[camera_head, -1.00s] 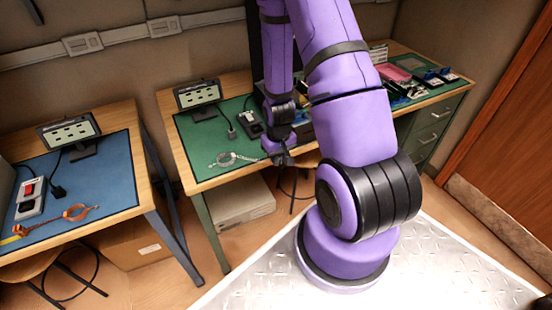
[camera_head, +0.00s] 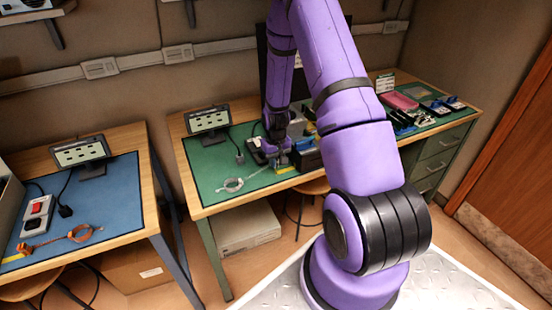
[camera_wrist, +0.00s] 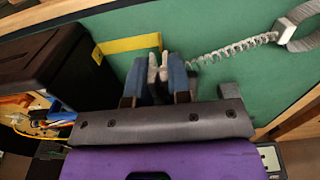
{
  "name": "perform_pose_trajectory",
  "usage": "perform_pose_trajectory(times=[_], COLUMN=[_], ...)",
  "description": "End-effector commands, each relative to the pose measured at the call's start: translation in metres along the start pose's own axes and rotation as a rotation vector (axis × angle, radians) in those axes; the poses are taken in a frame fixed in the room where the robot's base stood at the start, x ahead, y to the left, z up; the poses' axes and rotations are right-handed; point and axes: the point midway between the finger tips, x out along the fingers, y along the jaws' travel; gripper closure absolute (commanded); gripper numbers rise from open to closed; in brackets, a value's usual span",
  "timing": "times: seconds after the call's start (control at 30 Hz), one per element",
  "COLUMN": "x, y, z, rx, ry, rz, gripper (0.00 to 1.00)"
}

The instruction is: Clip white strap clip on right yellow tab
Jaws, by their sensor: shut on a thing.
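My gripper (camera_wrist: 157,80) is shut on the white strap clip (camera_wrist: 156,66), whose pale end shows between the blue fingers in the wrist view. A clear coiled cord (camera_wrist: 215,52) runs from it to the grey-white strap band (camera_wrist: 299,28). The band also lies on the green mat in the head view (camera_head: 232,185). The right yellow tab (camera_wrist: 128,45) is a flat strip on the green mat, reaching from a black box to just beside the clip. Whether clip and tab touch, I cannot tell. In the head view my gripper (camera_head: 279,158) is low over the green mat.
The black box (camera_wrist: 45,65) stands close to my gripper. A small tablet stand (camera_head: 208,119) and a plug sit at the back left of the green mat (camera_head: 208,160). An orange strap (camera_head: 80,233) lies on the blue mat of the left table.

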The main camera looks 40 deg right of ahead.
Motion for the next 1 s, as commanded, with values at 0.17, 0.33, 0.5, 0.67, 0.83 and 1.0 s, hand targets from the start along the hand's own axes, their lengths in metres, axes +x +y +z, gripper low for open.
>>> perform_pose_trajectory(times=[0.17,0.33,0.5,0.67,0.83,1.0], x=[0.0024,0.0024,0.0043,0.0081,0.0113,0.0116], y=[0.0000,0.0000,-0.0001,-0.0001,-0.0001,-0.0001], z=[0.0001,0.0002,0.0003,0.0003,0.0003,0.0003], rx=[0.000,0.000,0.000,0.000,0.000,0.000], ry=[0.000,0.000,0.000,0.000,0.000,0.000], rz=[0.000,0.000,0.000,0.000,0.000,0.000], gripper=[0.95,0.95,0.95,0.95,0.95,0.95])
